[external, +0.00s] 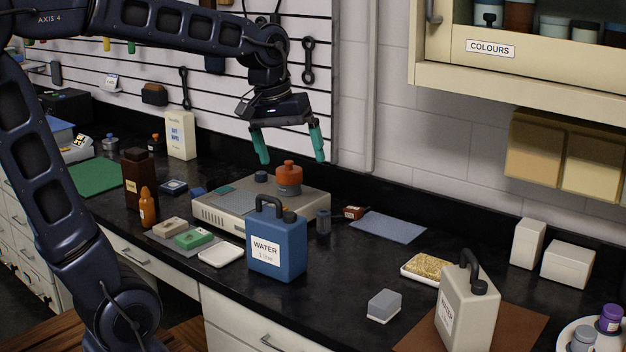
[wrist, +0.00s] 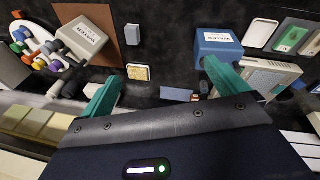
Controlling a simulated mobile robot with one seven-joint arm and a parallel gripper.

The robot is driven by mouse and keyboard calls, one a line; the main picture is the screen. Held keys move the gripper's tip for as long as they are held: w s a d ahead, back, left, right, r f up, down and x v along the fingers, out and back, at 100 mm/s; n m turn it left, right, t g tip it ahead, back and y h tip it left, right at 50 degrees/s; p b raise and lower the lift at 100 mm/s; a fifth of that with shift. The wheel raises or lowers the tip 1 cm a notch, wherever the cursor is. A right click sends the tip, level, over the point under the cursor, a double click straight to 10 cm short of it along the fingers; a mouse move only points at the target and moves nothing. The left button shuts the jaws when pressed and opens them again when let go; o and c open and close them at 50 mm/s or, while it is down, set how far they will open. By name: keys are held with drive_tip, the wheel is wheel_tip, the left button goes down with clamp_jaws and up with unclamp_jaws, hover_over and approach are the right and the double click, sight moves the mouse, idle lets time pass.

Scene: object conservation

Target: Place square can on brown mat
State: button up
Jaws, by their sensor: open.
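Two square-sided jerrycans labelled WATER are in view; I cannot tell which is the square can. The blue can (external: 277,246) stands upright on the black worktop in front of the instrument box, and shows in the wrist view (wrist: 215,48). The pale grey can (external: 468,306) with a dark handle stands upright on the brown mat (external: 523,321), hiding part of it. In the wrist view the grey can (wrist: 84,38) overlaps the left side of the brown mat (wrist: 127,14). My gripper (external: 292,159), with green fingers, is open and empty, high above the instrument's rear; it also shows in the wrist view (wrist: 170,85).
An instrument box (external: 225,218) with an orange-topped item stands behind the blue can. A grey block (external: 384,305), a yellow sponge-like tray (external: 430,268) and a blue-grey cloth (external: 388,227) lie between the cans. A round tray with bottles stands far right.

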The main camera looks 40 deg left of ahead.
drive_tip(key=s+a+f+m+t+y, duration=0.1)
drive_tip(key=s+a+f+m+t, duration=0.1)
drive_tip(key=s+a, duration=0.7)
drive_tip(key=shift+s+a+f+m+y, duration=0.35)
drive_tip(key=shift+s+f+m, duration=0.4)
drive_tip(key=shift+s, duration=1.15)
